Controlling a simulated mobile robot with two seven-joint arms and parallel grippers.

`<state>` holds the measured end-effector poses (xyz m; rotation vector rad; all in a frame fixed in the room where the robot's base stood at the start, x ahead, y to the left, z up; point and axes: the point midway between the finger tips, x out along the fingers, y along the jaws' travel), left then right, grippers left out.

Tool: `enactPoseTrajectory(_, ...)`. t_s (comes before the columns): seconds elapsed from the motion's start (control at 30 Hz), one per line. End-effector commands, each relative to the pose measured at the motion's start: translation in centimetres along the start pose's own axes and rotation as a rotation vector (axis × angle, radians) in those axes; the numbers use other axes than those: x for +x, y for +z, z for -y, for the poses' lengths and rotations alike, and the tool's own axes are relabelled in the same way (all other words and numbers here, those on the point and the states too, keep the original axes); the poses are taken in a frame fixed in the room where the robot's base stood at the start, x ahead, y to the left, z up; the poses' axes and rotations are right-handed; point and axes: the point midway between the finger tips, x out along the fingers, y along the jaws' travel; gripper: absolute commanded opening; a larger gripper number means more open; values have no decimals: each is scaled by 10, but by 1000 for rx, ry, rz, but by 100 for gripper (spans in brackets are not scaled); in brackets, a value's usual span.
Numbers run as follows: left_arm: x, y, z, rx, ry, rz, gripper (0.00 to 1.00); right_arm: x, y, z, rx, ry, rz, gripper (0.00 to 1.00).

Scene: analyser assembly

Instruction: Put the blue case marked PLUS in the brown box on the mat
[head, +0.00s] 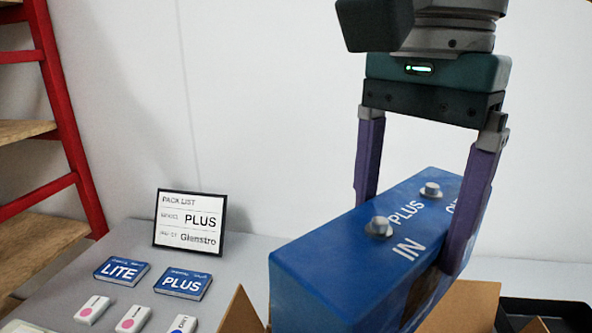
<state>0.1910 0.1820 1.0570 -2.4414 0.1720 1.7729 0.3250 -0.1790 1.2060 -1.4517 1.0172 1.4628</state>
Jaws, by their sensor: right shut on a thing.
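The blue case (335,255) is marked PLUS on its top, with IN lettering and two silver knobs. My right gripper (412,230) comes down from above with its purple fingers on either side of the case and is shut on it. The case hangs in front of and over the brown box (470,303), whose open cardboard flaps show to the left and right of it. The case hides most of the box, so I cannot tell whether its lower part is inside. The mat is not visible. My left gripper is out of view.
On the grey table (125,255) lie a blue LITE booklet (121,270), a blue PLUS booklet (183,283) and several small white pieces (132,318). A framed pack list (189,220) reads PLUS and Glenstro. A black tray (545,312) is at right, a red-framed shelf (60,130) at left.

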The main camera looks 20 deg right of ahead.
Motion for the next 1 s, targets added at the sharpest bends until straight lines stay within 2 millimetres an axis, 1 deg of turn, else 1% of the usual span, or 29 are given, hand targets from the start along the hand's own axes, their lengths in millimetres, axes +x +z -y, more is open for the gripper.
enactPoseTrajectory(0.1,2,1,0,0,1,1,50,21,-2,-4,274,3,2,0)
enactPoseTrajectory(0.2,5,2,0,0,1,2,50,42,-4,-8,498,3,0,0)
enactPoseTrajectory(0.3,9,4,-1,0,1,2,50,60,-6,-10,675,0,-4,0)
enactPoseTrajectory(0.4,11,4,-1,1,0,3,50,73,-8,-13,798,-2,-7,0)
enactPoseTrajectory(0.5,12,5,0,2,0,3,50,80,-9,-14,868,-5,-10,0)
enactPoseTrajectory(0.6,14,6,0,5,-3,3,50,84,-9,-15,896,-6,-10,0)
enactPoseTrajectory(0.77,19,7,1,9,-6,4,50,92,-9,-14,899,-7,-10,0)
enactPoseTrajectory(1.0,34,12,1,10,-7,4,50,115,-9,-15,897,-5,-10,0)
